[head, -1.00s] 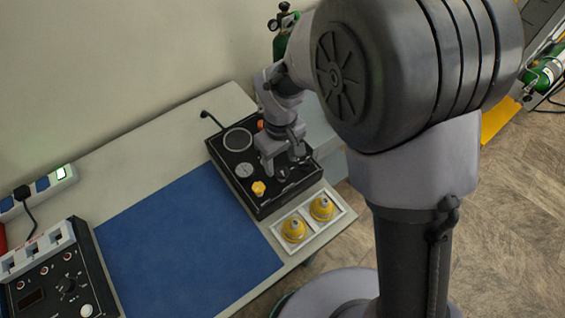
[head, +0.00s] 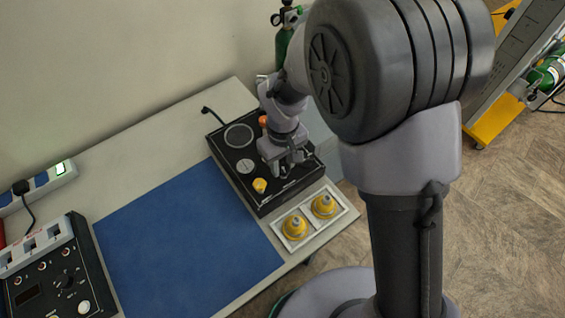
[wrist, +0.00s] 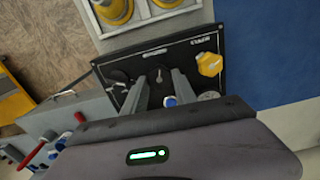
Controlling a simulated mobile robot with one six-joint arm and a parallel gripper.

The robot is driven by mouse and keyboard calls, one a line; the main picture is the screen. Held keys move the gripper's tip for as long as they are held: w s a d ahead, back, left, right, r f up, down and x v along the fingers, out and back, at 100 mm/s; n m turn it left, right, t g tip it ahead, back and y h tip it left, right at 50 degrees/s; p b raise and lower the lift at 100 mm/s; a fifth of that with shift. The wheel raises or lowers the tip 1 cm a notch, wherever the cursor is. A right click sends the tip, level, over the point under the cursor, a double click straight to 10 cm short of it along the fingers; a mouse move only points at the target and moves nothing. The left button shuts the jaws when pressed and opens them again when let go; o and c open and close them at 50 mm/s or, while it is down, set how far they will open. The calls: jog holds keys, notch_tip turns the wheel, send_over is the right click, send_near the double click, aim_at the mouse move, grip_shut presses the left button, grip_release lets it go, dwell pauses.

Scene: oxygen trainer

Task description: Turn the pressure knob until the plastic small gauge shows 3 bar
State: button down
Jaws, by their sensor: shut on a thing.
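A black control box (head: 243,190) stands on the table in the head view, with dials and knobs on its top. My gripper (head: 287,173) reaches down onto its right part. In the wrist view my gripper (wrist: 158,76) has its two fingers on either side of a dark knob (wrist: 159,74) with a pale pointer mark, shut on it. The small round gauge (head: 245,166) sits left of my gripper in the head view; it also shows partly in the wrist view (wrist: 209,95). Its needle is too small to read. The knob is hidden behind the gripper in the head view.
A yellow knob (head: 260,186) and a large round dial (head: 238,136) share the box top. A white tray (head: 276,222) with two yellow domed parts stands beside the box. A blue mat (head: 185,240) lies left, clear. Another black panel (head: 55,285) stands at lower left.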

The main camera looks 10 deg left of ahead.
aim_at(283, 167)
jog(key=c, duration=1)
grip_release()
notch_tip(283, 167, up, 17)
jog(key=p, duration=0.5)
jog(key=shift+r, duration=0.2)
